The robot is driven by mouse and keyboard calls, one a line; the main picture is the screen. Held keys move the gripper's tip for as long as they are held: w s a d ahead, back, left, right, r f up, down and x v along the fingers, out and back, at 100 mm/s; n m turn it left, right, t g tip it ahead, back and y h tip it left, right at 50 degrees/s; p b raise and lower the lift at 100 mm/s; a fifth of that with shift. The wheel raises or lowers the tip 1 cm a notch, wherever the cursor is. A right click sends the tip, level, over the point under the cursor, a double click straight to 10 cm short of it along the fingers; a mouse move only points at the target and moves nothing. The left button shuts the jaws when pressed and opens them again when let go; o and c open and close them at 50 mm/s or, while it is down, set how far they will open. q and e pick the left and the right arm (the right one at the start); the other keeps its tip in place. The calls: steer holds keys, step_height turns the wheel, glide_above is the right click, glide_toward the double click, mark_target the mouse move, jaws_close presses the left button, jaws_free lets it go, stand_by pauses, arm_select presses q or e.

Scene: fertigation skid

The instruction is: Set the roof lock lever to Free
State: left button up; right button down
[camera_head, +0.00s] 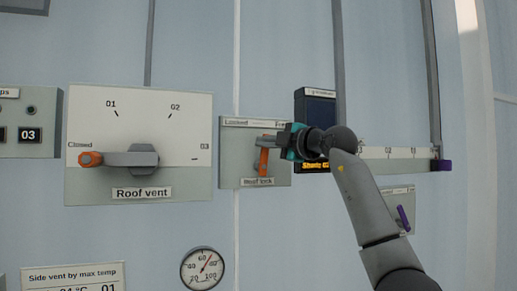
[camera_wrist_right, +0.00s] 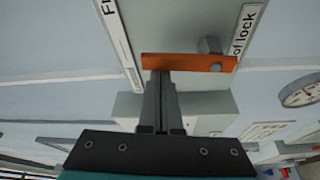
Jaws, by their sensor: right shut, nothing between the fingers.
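The roof lock panel (camera_head: 229,165) is a grey plate with "Locked" at its top left and a partly hidden "Free" at its top right. Its orange lever (camera_head: 263,163) stands roughly upright, between the two words. In the right wrist view the lever (camera_wrist_right: 190,63) runs across the picture from its grey pivot (camera_wrist_right: 210,45). My right gripper (camera_head: 262,140) is shut and empty, at the lever's upper end. In the right wrist view its fingertips (camera_wrist_right: 160,76) meet the lever's edge on the Locked side; touch is not certain. My left gripper is not in view.
The roof vent panel (camera_head: 85,185) with its orange-tipped handle (camera_head: 90,159) is to the left. A dark display (camera_head: 316,108) stands behind my right arm, and a purple-tipped slider (camera_head: 442,165) is to the right. A round gauge (camera_head: 203,269) is below.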

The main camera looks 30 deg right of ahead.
steer(key=m, duration=0.1)
steer(key=d+m, duration=0.2)
steer(key=shift+s+d+f+t, duration=0.1)
steer(key=shift+s+t, duration=0.15)
steer(key=shift+t, duration=0.15)
steer(key=shift+d, duration=0.1)
stand_by(0.4)
